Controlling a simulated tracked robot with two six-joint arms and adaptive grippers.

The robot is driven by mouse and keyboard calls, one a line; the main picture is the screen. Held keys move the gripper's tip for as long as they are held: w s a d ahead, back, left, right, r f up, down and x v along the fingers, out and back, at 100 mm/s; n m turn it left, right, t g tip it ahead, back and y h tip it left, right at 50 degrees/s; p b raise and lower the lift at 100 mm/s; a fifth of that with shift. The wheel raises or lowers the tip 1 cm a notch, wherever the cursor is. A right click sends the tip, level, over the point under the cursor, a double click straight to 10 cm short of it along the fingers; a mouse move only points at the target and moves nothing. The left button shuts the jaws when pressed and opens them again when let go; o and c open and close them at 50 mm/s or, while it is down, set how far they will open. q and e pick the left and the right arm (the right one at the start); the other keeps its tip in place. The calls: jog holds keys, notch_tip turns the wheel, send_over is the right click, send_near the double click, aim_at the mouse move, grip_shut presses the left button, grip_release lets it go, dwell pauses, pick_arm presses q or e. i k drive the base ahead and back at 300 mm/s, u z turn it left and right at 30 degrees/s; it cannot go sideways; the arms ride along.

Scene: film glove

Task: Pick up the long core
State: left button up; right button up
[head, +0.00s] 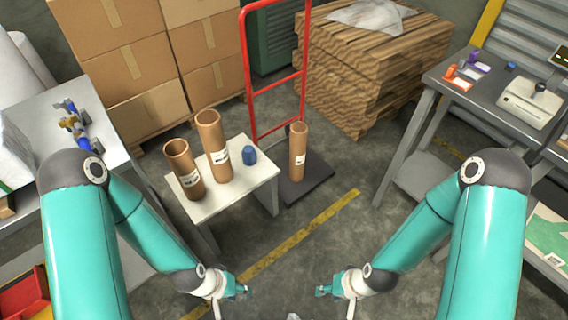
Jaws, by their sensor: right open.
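Three brown cardboard cores with white labels stand upright. A shorter, darker core (187,176) and a taller core (214,150) stand on a small white table (250,183). Another slim core (297,152) stands on the dark base of a red hand truck. I cannot tell for sure which of the two taller ones is longest. My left gripper (243,290) is low at the front, apart from all the cores; its jaw gap is too small to make out. My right gripper (322,291) is open and empty, facing it across a gap.
A blue cap-like object (249,155) sits on the white table beside the taller core. The red hand truck (246,75) stands behind. Cardboard boxes (125,65) and a wooden stack (365,70) fill the back. Grey workbenches flank both sides; the floor between is clear, with a yellow line (300,236).

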aim_at(298, 130)
jog(key=z, duration=0.3)
jog(key=i, duration=1.1)
jog(key=u, duration=2.6)
jog(key=i, duration=0.1)
jog(key=u, duration=1.05)
jog(key=k, duration=1.25)
